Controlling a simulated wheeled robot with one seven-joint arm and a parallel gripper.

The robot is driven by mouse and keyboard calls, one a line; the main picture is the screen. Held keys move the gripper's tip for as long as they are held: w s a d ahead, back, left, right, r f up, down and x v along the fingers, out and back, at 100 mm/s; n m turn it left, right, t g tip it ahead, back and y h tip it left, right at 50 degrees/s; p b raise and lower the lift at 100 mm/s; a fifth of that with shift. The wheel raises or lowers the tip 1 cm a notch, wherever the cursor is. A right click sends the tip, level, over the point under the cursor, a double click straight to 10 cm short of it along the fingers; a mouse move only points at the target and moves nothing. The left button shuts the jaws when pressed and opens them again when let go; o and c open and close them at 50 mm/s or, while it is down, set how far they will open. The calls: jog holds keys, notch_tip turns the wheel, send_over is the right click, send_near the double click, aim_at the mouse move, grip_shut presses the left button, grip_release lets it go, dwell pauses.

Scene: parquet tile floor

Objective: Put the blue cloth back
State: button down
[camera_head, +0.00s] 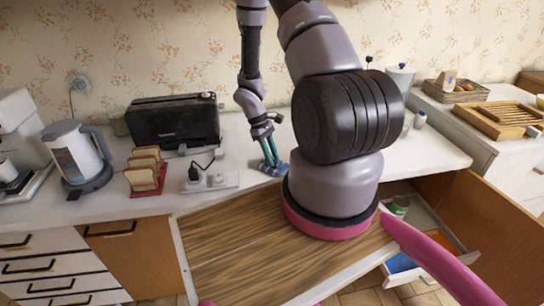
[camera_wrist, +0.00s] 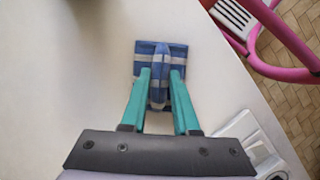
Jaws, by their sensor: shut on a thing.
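The blue cloth (camera_wrist: 152,53) has pale stripes and lies on the white countertop, its middle pinched up into a fold. In the head view the cloth (camera_head: 272,169) shows as a small blue patch on the counter, partly covered by my fingers. My gripper (camera_wrist: 158,88) has green fingers, which are shut on the fold from both sides. In the head view my gripper (camera_head: 271,158) points down at the counter, right of the white power strip. The cloth's outer parts spread flat around the fingertips.
A power strip (camera_head: 211,182), toast rack (camera_head: 146,172), black toaster (camera_head: 173,121) and kettle (camera_head: 78,156) stand to the left. An open drawer (camera_head: 427,222) at the right holds a green can (camera_head: 399,206) and a blue item (camera_head: 400,263).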

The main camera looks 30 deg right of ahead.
jog(key=shift+f, duration=0.2)
jog(key=c, duration=0.6)
grip_release()
jog(key=shift+r, duration=1.55)
jog(key=shift+r, duration=1.95)
